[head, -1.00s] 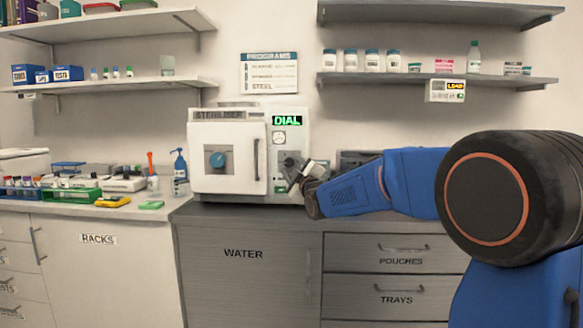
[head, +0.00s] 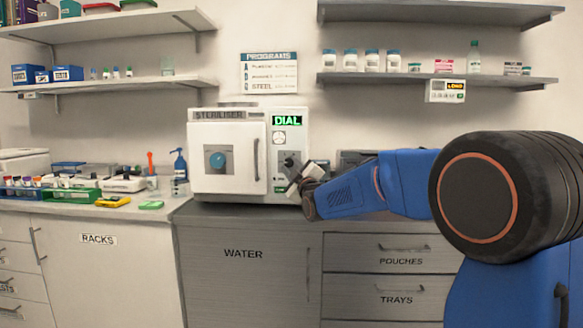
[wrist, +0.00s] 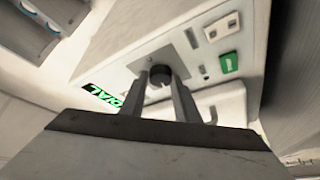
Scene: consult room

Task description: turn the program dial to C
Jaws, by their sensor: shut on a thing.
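The program dial (wrist: 159,83) is a dark round knob on a grey plate. My gripper (wrist: 162,88) is shut on the dial, one finger on each side. In the head view my gripper (head: 294,170) is at the panel and hides most of the dial. I cannot read the dial's letter marks.
A green button (wrist: 229,62) and pale switches are beside the dial plate. A PROGRAMS sign (head: 269,73) hangs above the steriliser. Shelves with jars (head: 372,59) are at upper right. Racks, trays and bottles crowd the left counter. A dark item stands behind my arm.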

